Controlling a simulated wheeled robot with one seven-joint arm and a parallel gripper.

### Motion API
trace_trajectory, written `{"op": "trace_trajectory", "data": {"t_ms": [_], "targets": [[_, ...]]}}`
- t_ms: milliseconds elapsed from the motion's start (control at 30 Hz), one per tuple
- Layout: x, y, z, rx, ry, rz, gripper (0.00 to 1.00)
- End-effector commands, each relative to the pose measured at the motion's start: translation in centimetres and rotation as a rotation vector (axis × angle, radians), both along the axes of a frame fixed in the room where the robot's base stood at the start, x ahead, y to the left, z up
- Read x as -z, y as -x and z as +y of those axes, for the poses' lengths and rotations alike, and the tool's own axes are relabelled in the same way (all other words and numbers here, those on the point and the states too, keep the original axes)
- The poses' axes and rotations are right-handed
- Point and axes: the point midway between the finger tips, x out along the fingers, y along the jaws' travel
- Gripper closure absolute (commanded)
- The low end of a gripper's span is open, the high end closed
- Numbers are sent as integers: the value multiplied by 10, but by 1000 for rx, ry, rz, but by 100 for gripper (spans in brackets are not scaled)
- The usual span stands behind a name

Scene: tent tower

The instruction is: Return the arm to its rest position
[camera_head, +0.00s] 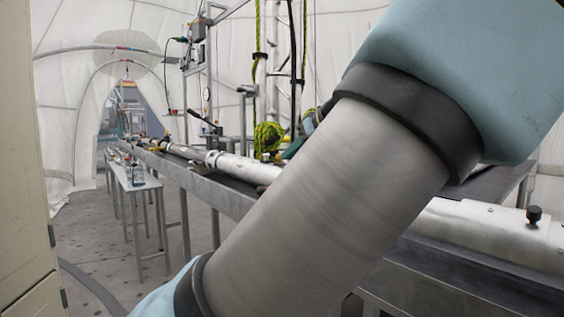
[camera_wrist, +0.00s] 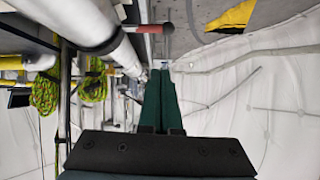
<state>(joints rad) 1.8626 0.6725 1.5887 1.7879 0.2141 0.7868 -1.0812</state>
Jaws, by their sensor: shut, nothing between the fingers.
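My gripper (camera_wrist: 163,74) shows in the wrist view as two dark green fingers lying side by side, shut with nothing between them. Its dark mounting plate spans the bottom of that view. In the head view my own arm, a thick grey link with pale blue joints, crosses the foreground and hides much of the middle. The gripper cannot be made out clearly there. In the wrist view the fingers point past a white pipe (camera_wrist: 90,22), which lies to their left; I see no contact with it.
A long metal bench (camera_head: 200,180) carries a pipe (camera_head: 240,167) into the distance. Yellow-green rope (camera_head: 267,138) hangs above it and shows in the wrist view (camera_wrist: 44,93). A small table (camera_head: 138,184) stands left, a beige cabinet (camera_head: 25,170) at the left edge. Floor between them is open.

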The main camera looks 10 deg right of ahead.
Motion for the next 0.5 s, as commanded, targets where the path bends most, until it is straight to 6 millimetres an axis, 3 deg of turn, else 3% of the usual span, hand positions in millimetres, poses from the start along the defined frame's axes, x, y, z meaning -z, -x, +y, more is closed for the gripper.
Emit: {"op": "trace_trajectory", "data": {"t_ms": [500], "targets": [[-8, 10, -6, -1, -1, 0, 100]]}}
